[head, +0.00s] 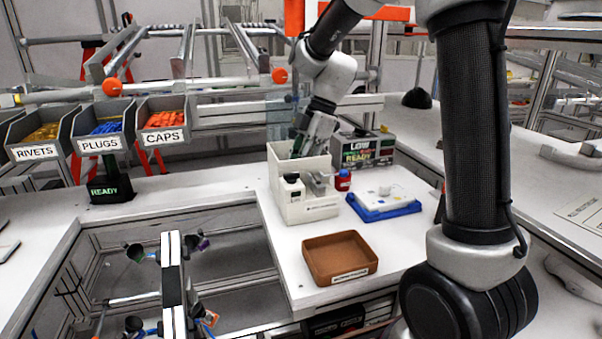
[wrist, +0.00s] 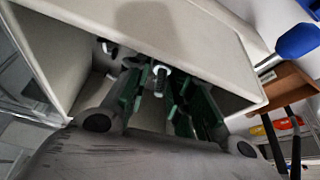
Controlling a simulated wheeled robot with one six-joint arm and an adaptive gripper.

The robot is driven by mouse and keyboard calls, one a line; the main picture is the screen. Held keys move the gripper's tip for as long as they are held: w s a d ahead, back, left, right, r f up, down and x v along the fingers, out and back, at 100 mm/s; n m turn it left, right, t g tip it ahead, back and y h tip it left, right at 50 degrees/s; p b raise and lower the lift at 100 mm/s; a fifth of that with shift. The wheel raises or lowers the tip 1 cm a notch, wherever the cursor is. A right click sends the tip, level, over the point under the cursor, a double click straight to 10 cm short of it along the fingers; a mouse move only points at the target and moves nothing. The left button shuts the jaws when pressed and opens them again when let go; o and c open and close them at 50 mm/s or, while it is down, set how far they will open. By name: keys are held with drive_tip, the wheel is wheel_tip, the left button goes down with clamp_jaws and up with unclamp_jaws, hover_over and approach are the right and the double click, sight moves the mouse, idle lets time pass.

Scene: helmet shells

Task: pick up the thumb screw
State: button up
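The small thumb screw (wrist: 160,76), a dark shaft with a pale ring, shows in the wrist view inside a compartment of the white bin (wrist: 210,35). My gripper (wrist: 163,103) reaches down into this compartment. Its two green-padded fingers stand apart on either side of the screw, with narrow gaps visible, so it looks open. Whether a finger touches the screw is hard to tell. In the head view my gripper (head: 298,148) dips into the back of the white bin (head: 306,208), and the bin wall hides the screw.
A brown tray (head: 338,262) stands empty in front of the bin. A red bottle (head: 343,181) and a blue tray (head: 383,212) with a white part stand to its right. A dark box (head: 368,150) is behind. Labelled bins (head: 100,144) are at left.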

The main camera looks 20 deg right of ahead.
drive_tip(key=c, duration=0.5)
drive_tip(key=shift+r, duration=0.15)
